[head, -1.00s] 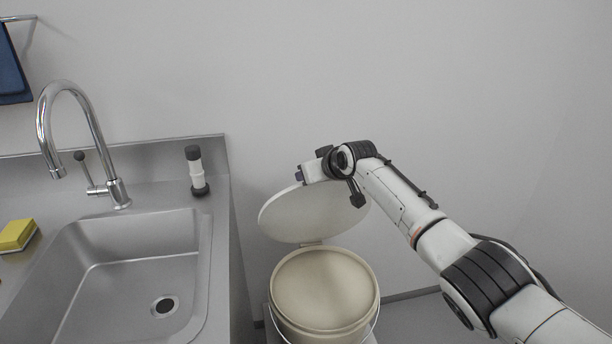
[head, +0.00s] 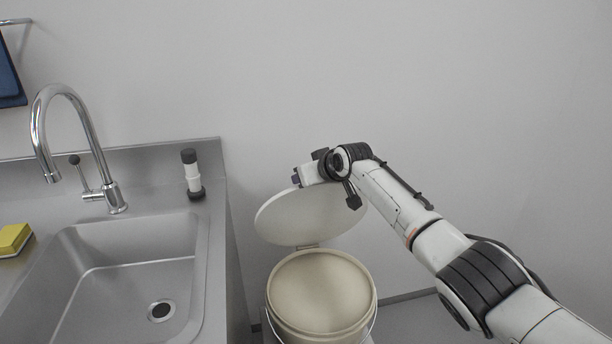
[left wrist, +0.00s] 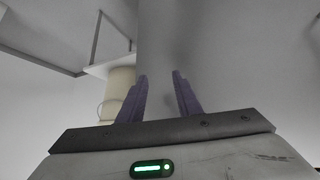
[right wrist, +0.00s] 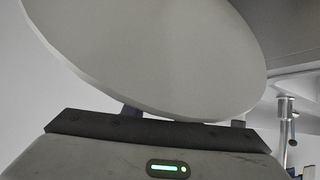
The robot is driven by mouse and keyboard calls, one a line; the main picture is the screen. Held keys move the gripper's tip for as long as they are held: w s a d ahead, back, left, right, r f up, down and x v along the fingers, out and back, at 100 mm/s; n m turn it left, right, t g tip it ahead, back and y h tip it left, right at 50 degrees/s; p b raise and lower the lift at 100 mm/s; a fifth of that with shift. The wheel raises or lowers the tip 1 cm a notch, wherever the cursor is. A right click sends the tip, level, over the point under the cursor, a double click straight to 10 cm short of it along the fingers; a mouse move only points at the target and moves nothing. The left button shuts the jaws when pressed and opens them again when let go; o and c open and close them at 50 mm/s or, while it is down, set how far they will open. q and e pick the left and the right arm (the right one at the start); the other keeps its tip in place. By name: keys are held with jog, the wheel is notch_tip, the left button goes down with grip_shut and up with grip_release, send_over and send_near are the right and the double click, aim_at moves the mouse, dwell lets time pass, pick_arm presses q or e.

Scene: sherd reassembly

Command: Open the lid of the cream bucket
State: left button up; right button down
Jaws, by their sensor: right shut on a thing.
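The cream bucket (head: 320,290) stands to the right of the sink counter, and its round top shows as a smooth cream disc inside the rim. In the right wrist view the lid (right wrist: 165,55) fills the middle and hides most of the fingers. My left gripper (left wrist: 160,88) is open and empty, seen only in the left wrist view, with the bucket (left wrist: 118,90) beyond it.
A steel sink (head: 130,265) with a faucet (head: 75,120) is on the left. A yellow sponge (head: 14,238) and a black-and-white cylinder (head: 192,174) are on the counter. A plain wall stands close behind the lid. Floor shows to the bucket's right.

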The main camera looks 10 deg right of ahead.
jog(key=shift+s+d+f, duration=0.1)
jog(key=shift+s+f, duration=0.05)
jog(key=shift+f, duration=0.35)
jog(key=shift+s+d+f, duration=0.1)
jog(key=shift+s+f, duration=0.05)
jog(key=shift+f, duration=0.35)
jog(key=c, duration=1.4)
grip_release()
jog(key=shift+c, duration=0.2)
jog(key=shift+s+d+r+p, duration=0.5)
jog(key=shift+r+p, duration=0.95)
jog(key=shift+r, duration=0.6)
jog(key=shift+s+d+r+p, duration=0.3)
jog(key=shift+s+r+p, duration=0.25)
jog(key=shift+r+p, duration=1.2)
jog(key=shift+s+d+r+p, duration=0.5)
jog(key=shift+r+p, duration=0.65)
jog(key=shift+r, duration=1.2)
jog(key=shift+a, duration=0.1)
jog(key=b+v, duration=0.1)
jog(key=v, duration=0.9)
jog(key=shift+s+r, duration=0.1)
jog(key=shift+s, duration=0.05)
